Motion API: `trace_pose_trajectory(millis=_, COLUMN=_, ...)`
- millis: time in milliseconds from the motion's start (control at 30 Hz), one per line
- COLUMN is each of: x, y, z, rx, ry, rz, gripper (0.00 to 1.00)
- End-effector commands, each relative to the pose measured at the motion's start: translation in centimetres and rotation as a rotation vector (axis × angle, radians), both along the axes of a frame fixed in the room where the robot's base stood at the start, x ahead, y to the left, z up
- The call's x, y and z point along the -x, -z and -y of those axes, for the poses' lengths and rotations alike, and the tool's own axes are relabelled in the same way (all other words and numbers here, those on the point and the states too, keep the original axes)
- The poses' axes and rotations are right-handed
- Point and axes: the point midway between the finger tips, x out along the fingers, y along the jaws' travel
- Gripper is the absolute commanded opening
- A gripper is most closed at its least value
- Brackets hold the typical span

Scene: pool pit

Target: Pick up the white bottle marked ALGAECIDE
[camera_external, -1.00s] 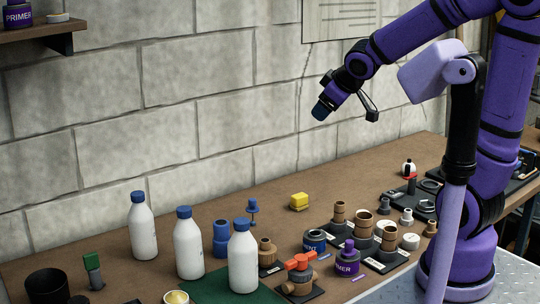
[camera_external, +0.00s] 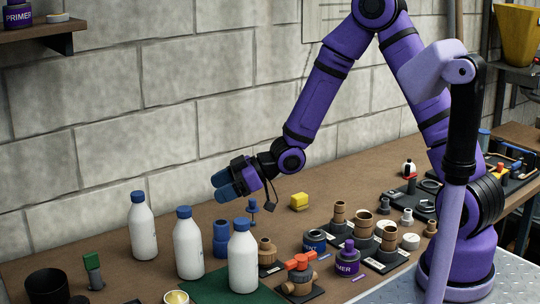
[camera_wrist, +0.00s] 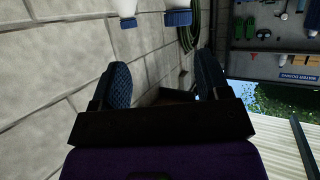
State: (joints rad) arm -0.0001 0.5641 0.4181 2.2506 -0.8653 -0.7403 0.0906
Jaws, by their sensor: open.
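Three white bottles with blue caps stand upright on the bench: a left one (camera_external: 143,232), a middle one (camera_external: 188,250) and a right one (camera_external: 242,262) on a green mat. Their markings cannot be read, so I cannot tell which is ALGAECIDE. My gripper (camera_external: 217,187) is open and empty, pointing left, above and behind the middle and right bottles, apart from them. In the wrist view, its two blue pads (camera_wrist: 163,80) are spread wide. Two bottles with blue caps, one (camera_wrist: 126,8) and another (camera_wrist: 177,4), are cut off at the top edge.
A blue fitting (camera_external: 221,240) and a wooden-coloured valve part (camera_external: 267,252) stand by the right bottle. A black cup (camera_external: 47,287) stands front left. The block wall (camera_external: 170,100) runs behind.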

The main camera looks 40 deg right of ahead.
Motion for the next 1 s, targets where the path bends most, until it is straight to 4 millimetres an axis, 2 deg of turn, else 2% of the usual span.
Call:
trace_pose_trajectory(millis=67, x=0.4, y=0.8, z=-1.0, rx=-0.041, ry=-0.032, rz=-0.008, gripper=0.69)
trace_pose_trajectory(millis=267, x=0.6, y=1.4, z=-2.4, rx=-0.086, ry=-0.063, rz=-0.011, gripper=0.69)
trace_pose_trajectory(millis=500, x=-0.7, y=2.6, z=-5.4, rx=-0.085, ry=-0.062, rz=-0.011, gripper=0.69)
trace_pose_trajectory(millis=767, x=-1.3, y=3.3, z=-7.0, rx=-0.084, ry=-0.060, rz=-0.011, gripper=0.69)
trace_pose_trajectory(millis=1000, x=-2.0, y=4.6, z=-9.8, rx=-0.082, ry=-0.061, rz=-0.011, gripper=0.69)
